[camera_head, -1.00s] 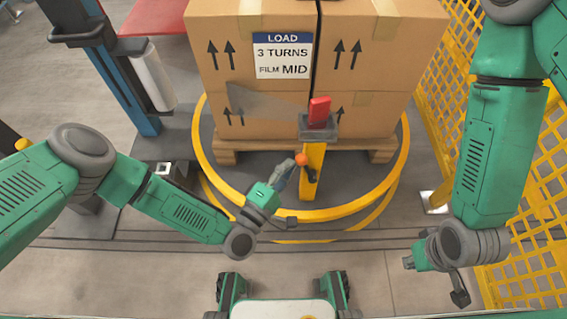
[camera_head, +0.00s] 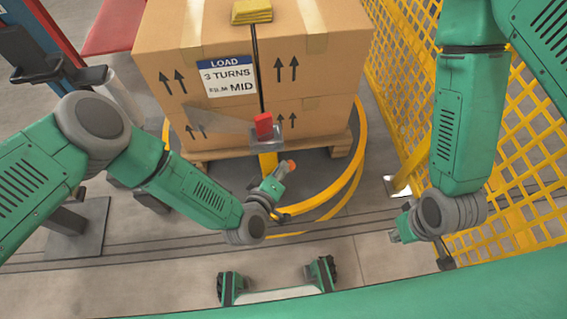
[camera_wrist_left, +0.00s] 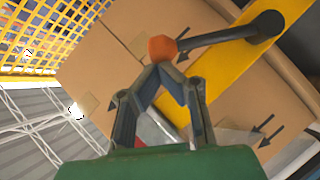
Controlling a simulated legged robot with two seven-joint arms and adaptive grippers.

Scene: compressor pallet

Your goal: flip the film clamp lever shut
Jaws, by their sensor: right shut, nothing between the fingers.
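The film clamp lever shows in the left wrist view as a dark rod (camera_wrist_left: 225,36) with an orange knob (camera_wrist_left: 162,48) at its free end. Its other end is at a yellow post (camera_wrist_left: 215,62). In the head view the orange knob (camera_head: 291,164) is right at the tips of my left gripper (camera_head: 282,170). In the wrist view the left gripper's (camera_wrist_left: 161,70) fingertips come together just below the knob; whether they touch it is unclear. My right gripper (camera_head: 397,235) is shut and empty, low at the right, away from the lever.
Cartons (camera_head: 230,60) stand on a wooden pallet (camera_head: 207,158) behind the post, within a yellow floor ring (camera_head: 355,175). A red block (camera_head: 264,125) sits atop the post. Yellow mesh fencing (camera_head: 400,90) stands at the right, close to my right arm.

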